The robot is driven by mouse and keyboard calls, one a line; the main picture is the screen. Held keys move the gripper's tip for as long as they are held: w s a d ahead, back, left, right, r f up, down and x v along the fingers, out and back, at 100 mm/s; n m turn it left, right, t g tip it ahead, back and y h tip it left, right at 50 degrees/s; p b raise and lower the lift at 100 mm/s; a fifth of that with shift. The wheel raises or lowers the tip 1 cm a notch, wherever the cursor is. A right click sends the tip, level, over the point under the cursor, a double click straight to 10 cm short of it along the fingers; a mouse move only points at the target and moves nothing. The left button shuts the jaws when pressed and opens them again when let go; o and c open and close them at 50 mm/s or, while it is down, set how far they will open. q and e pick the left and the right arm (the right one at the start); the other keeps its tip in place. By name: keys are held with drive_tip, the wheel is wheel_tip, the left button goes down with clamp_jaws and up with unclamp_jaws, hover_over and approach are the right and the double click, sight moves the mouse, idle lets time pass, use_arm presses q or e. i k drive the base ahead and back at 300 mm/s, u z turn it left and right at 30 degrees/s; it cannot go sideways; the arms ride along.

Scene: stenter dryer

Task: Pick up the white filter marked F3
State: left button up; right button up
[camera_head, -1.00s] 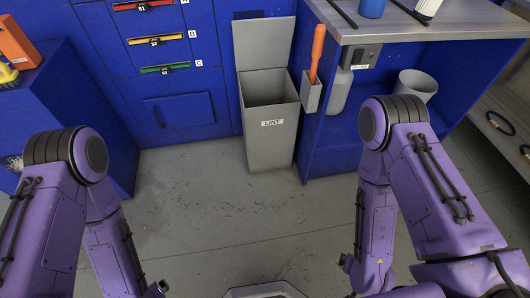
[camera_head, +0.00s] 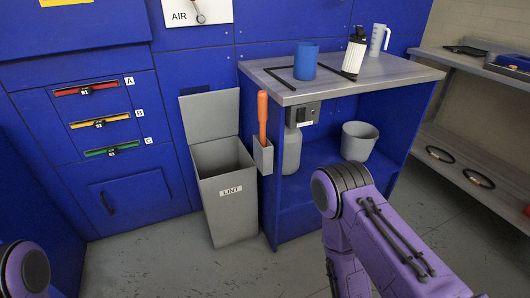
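A white cylinder with a black top and dark bands (camera_head: 354,54) stands on the grey counter (camera_head: 400,72). It looks like a filter, but no F3 marking is legible on it. It stands between a blue cup (camera_head: 306,60) and a white jug (camera_head: 378,40). Only upper parts of my two arms show, at the bottom left and bottom right. Both grippers are out of view, so what they hold is hidden.
An open grey LINT bin (camera_head: 224,212) stands left of the counter, with an orange-handled tool (camera_head: 262,118) in a holder beside it. A thin black frame (camera_head: 285,82) lies on the counter. A grey bucket (camera_head: 358,142) sits below. Shelves (camera_head: 470,150) stand right. Floor in front is clear.

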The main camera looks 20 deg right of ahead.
sight(357, 47)
drive_tip(key=z, duration=0.5)
drive_tip(key=i, duration=0.8)
drive_tip(key=u, duration=0.3)
